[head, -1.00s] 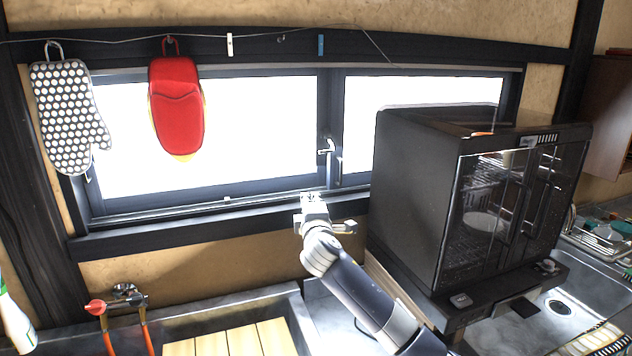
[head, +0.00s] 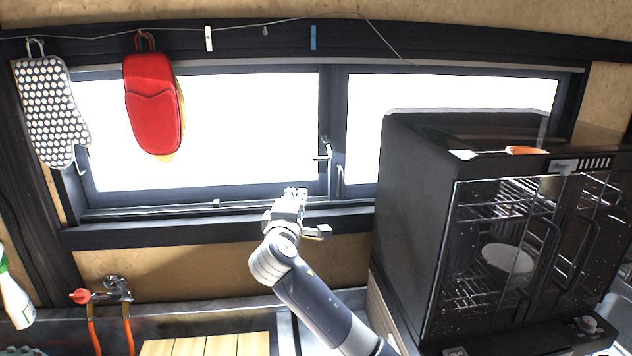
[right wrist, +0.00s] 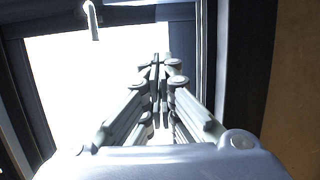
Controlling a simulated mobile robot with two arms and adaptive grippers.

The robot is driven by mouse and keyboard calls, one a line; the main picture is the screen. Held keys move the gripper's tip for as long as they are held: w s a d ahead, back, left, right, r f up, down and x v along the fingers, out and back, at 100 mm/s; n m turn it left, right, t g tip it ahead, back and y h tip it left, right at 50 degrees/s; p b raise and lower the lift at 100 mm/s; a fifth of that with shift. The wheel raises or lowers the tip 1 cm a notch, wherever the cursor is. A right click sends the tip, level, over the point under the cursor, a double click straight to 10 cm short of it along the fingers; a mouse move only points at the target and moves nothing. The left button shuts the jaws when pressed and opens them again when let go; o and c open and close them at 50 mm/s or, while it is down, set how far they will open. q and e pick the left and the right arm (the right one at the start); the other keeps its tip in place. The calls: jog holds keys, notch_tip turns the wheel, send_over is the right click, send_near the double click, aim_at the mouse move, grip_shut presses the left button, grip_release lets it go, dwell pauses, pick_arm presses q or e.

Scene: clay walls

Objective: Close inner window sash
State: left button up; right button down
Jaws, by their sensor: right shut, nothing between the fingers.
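A dark-framed window (head: 325,95) spans the wall, with a bright left pane (head: 240,130) and a bright right pane (head: 362,130). The two sashes meet at upright stiles near the middle. A light lever handle (head: 326,152) sits on these stiles, and a handle also shows at the top of the right wrist view (right wrist: 92,20). My right gripper (head: 294,192) is shut and empty, in front of the lower window frame, below and left of the handle. Its closed fingers (right wrist: 160,62) point toward the window in the right wrist view. Contact with the sash cannot be told. My left gripper is not in view.
A black glass-doored cabinet (head: 415,190) stands close on the right and hides part of the right pane. A dotted mitt (head: 50,110) and a red mitt (head: 153,105) hang at left. A red-handled tap (head: 100,293) is below left.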

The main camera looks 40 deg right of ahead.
jog(key=p+x, duration=0.1)
jog(key=x, duration=0.2)
jog(key=p+x, duration=0.1)
jog(key=x, duration=0.3)
jog(key=shift+d, duration=0.4)
jog(key=d, duration=0.1)
jog(key=s+d+p, duration=0.1)
jog(key=d+p, duration=0.1)
jog(key=shift+s+d, duration=0.2)
jog(key=shift+s, duration=0.15)
jog(key=shift+s+d, duration=0.1)
jog(key=shift+s, duration=0.05)
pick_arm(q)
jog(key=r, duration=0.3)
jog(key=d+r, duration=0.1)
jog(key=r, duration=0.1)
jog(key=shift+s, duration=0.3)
pick_arm(e)
jog(key=shift+f, duration=0.1)
jog(key=shift+s+d, duration=0.4)
jog(key=shift+d, duration=0.5)
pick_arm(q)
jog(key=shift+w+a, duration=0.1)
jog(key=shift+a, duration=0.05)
